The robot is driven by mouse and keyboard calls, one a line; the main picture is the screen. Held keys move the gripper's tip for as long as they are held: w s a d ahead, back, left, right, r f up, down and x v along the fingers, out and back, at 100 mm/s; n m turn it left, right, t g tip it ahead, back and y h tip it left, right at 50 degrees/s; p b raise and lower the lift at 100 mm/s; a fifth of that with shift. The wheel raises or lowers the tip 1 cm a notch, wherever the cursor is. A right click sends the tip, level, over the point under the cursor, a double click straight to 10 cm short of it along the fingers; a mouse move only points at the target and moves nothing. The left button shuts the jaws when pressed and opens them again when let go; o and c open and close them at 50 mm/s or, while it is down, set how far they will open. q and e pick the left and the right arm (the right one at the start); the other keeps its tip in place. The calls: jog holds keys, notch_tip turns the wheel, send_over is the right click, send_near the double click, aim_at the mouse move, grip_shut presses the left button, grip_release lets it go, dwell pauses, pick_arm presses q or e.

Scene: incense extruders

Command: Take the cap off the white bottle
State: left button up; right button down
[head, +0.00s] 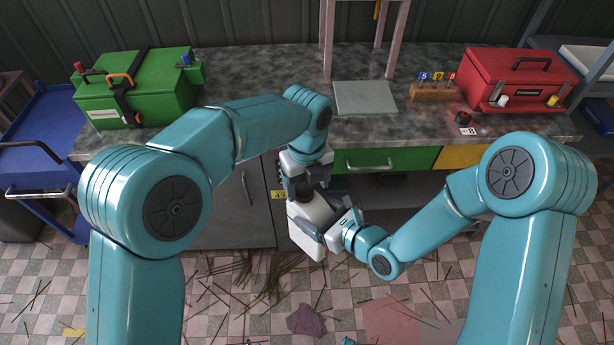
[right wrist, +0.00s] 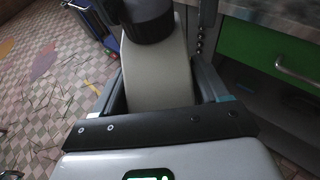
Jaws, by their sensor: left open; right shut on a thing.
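The white bottle (head: 314,208) is held off the floor in front of the counter, slightly tilted in the head view. My right gripper (head: 322,220) is shut on its body; in the right wrist view the pale bottle body (right wrist: 158,75) sits between the two fingers. The black cap (right wrist: 148,20) is on top of the bottle. My left gripper (head: 305,186) is open and points down from above at the cap, its fingers near the cap's sides. Whether they touch it cannot be told. The cap is partly hidden in the head view.
A grey counter (head: 255,65) runs behind, with a green case (head: 150,90) at left and a red toolbox (head: 520,75) at right. A green drawer (head: 385,161) and cabinet door are close behind the bottle. Sticks and cloths lie on the checkered floor.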

pick_arm(q)
jog(key=shift+d, duration=0.15)
jog(key=c, duration=1.1)
